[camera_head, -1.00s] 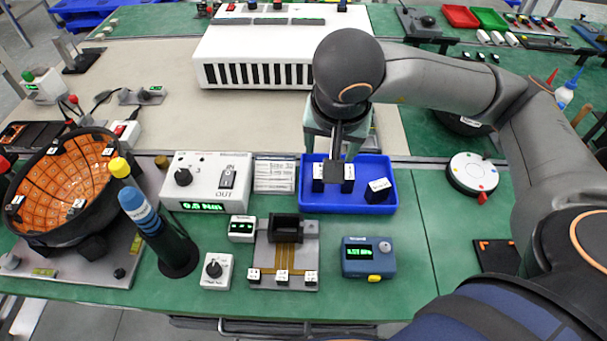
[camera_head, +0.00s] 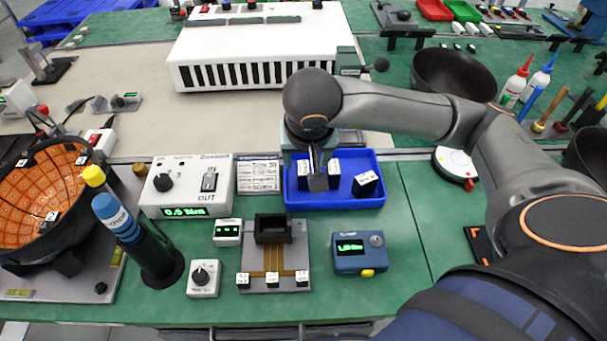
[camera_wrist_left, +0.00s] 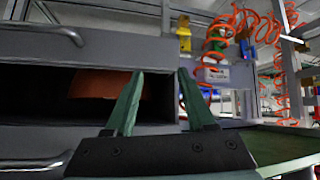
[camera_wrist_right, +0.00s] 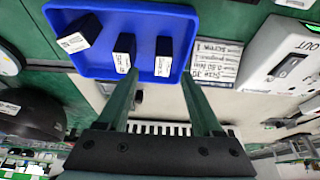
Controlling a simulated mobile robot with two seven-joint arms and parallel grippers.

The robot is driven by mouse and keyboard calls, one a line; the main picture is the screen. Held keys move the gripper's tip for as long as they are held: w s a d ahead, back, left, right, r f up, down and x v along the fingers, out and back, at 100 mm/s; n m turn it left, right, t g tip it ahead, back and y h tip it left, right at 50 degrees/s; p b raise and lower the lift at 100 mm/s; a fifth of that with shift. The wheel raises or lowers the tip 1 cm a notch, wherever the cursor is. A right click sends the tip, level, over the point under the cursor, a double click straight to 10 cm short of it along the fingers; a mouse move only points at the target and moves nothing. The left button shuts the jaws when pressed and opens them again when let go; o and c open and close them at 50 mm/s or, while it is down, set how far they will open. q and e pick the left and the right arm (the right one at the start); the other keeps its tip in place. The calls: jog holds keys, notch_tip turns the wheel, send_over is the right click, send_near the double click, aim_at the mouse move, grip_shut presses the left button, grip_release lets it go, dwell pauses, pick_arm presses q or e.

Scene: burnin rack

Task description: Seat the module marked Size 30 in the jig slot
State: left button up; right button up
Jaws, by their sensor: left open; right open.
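A blue tray (camera_head: 345,201) holds three black modules with white labels: a left one (camera_head: 305,168), a middle one (camera_head: 334,168) and a tilted right one (camera_head: 366,184). The label print is too small to read, so I cannot tell which is Size 30. My right gripper (camera_head: 318,180) is over the tray near the left and middle modules. In the right wrist view it (camera_wrist_right: 160,74) is open and empty, its fingertips by the tray edge. The jig (camera_head: 272,256) has a black slot block (camera_head: 272,227) that looks empty. My left gripper (camera_wrist_left: 160,72) is open before a grey drawer unit (camera_wrist_left: 90,55).
A power unit (camera_head: 186,186) and a printed card (camera_head: 258,176) stand left of the tray. A blue meter (camera_head: 359,253) is right of the jig.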

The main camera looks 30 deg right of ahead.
aim_at(303, 168)
jog(key=x, duration=0.4)
jog(key=shift+w+a+f, duration=0.15)
jog(key=shift+c, duration=0.3)
grip_shut()
